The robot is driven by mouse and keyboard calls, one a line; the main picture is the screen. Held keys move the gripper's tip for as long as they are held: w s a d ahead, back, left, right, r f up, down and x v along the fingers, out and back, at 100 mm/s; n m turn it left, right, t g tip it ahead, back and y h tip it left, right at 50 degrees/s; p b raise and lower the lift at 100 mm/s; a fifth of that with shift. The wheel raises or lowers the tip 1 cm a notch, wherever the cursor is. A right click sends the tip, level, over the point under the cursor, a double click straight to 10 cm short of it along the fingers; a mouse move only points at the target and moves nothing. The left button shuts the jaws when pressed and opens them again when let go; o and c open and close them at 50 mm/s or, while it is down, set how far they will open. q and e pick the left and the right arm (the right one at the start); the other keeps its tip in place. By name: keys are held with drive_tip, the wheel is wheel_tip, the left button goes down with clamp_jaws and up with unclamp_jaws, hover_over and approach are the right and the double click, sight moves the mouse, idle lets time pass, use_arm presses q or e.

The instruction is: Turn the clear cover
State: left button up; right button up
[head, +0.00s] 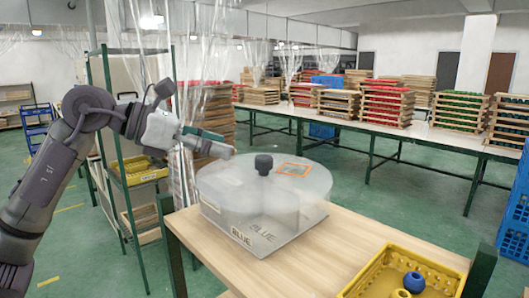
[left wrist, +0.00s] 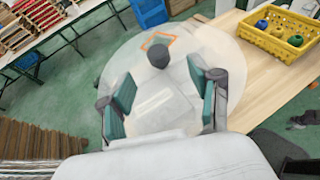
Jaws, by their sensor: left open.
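The clear cover (head: 224,178) is a round, see-through lid with a dark knob (head: 263,165) at its middle and an orange-outlined square on top. It sits over a box marked BLUE (head: 240,237) on the wooden table. In the left wrist view the cover (left wrist: 150,118) lies beneath my fingers, and the knob (left wrist: 158,55) stands just beyond the gap between them. My left gripper (head: 212,143) is open and empty, above the cover's left side, apart from the knob; its two fingers with green pads (left wrist: 164,90) also show in the left wrist view. My right gripper is not in view.
The wooden table (head: 335,245) is bare between crate and cover. A green-framed rack (head: 120,180) and hanging clear strips stand at left. Long tables with stacked trays are behind.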

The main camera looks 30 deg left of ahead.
sight(261, 157)
use_arm(q)
drive_tip(key=p+x, duration=0.1)
drive_tip(key=x, duration=0.3)
drive_tip(key=shift+w, duration=0.3)
drive_tip(key=p+x, duration=0.1)
drive_tip(key=x, duration=0.4)
drive_tip(key=shift+w+f+p, duration=0.15)
drive_tip(key=shift+f+p, duration=0.05)
drive_tip(key=shift+p, duration=0.15)
drive_tip(key=shift+w+d+f, duration=0.2)
drive_tip(key=c, duration=1.1)
clamp_jaws()
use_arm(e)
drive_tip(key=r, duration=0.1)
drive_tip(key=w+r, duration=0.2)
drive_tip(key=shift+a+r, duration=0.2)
